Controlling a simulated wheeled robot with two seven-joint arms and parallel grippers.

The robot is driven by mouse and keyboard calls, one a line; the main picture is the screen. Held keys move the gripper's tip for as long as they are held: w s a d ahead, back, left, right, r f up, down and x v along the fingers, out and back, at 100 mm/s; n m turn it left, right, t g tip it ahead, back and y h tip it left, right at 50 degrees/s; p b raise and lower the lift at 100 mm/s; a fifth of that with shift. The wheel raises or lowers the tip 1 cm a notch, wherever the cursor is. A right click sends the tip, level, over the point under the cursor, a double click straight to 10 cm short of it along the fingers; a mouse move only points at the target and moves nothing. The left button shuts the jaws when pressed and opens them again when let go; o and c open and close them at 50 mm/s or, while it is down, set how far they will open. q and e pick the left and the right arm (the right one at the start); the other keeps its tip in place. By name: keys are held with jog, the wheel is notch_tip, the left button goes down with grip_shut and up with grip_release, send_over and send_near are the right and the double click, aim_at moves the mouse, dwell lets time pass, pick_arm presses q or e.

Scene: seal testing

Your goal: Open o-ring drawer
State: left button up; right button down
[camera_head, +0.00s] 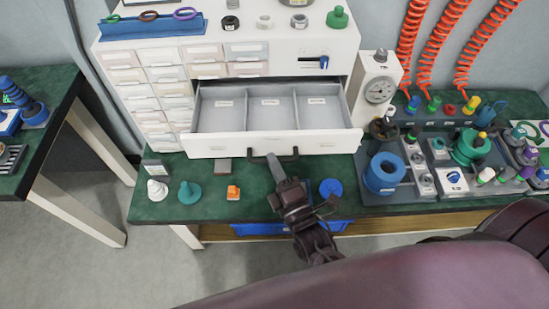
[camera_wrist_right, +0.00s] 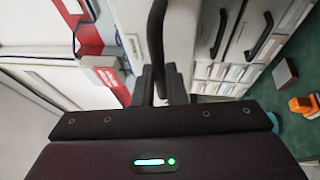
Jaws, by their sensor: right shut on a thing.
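The o-ring drawer (camera_head: 222,147) is a wide white drawer in the lower part of the white cabinet (camera_head: 128,55). It is pulled out, and its three grey compartments look empty apart from small labels. My right gripper (camera_head: 274,160) is at the drawer's dark handle (camera_head: 290,155), shut on it. In the right wrist view the black handle (camera_wrist_right: 157,45) runs up from between the dark fingers (camera_wrist_right: 160,86). My left gripper is not in view.
A white cone (camera_head: 157,190), a teal cone (camera_head: 190,190) and an orange part (camera_head: 233,192) stand on the green bench at the left. A dial gauge (camera_head: 379,90) stands beside the cabinet.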

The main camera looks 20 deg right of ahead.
jog(key=c, duration=1.5)
grip_release()
jog(key=b+v, duration=0.1)
jog(key=v, duration=0.6)
jog(key=shift+s+f, duration=0.1)
jog(key=shift+s, duration=0.3)
